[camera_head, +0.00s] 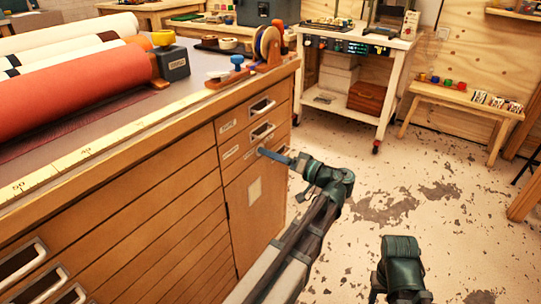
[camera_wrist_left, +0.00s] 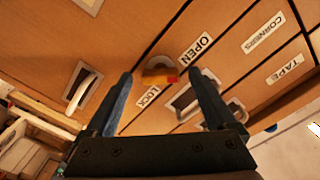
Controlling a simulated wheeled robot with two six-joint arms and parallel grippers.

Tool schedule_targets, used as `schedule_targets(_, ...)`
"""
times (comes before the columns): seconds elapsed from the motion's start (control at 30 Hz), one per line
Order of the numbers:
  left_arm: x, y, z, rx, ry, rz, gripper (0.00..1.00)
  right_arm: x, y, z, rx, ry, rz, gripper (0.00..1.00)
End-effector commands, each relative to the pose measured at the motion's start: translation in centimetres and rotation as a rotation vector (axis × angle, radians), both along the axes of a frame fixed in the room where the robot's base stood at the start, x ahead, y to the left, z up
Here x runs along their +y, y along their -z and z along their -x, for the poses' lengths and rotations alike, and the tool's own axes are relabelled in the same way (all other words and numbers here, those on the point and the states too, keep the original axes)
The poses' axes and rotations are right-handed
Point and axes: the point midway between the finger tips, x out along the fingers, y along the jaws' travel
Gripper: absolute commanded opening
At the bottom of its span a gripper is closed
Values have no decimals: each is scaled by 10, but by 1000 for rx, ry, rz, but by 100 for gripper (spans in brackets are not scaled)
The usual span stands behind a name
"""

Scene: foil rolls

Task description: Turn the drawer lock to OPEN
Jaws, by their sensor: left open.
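The drawer lock (camera_wrist_left: 158,73) is a small rounded knob with a red and orange mark, on the wooden cabinet front in the left wrist view. An OPEN label (camera_wrist_left: 196,50) is up and right of it, and a LOCK label (camera_wrist_left: 149,97) is below it. My left gripper (camera_wrist_left: 161,76) is open, its two blue fingers on either side of the lock with a gap to each. In the head view my left gripper (camera_head: 268,153) is at the cabinet's (camera_head: 190,190) narrow drawer column and hides the lock.
Drawer handles (camera_wrist_left: 84,92) stick out near the fingers. CORNERS (camera_wrist_left: 264,33) and TAPE (camera_wrist_left: 285,70) labels mark other drawers. Rolls (camera_head: 75,83) and a tape dispenser (camera_head: 268,45) sit on the cabinet top. The floor (camera_head: 440,190) right of the cabinet is open.

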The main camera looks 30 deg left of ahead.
Motion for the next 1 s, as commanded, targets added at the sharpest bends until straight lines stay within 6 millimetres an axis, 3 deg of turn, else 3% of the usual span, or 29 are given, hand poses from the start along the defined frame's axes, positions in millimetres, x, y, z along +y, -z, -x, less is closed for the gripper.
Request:
schedule_targets(0.53, -108, 0, 8, 0, 4, 1, 90, 0, 0, 0, 0, 0, 0, 50)
schedule_targets(0.7, -125, 0, 9, 0, 1, 1, 90, 0, 0, 0, 0, 0, 0, 50)
schedule_targets(1.0, -131, 0, 11, 0, -1, 1, 90, 0, 0, 0, 0, 0, 0, 50)
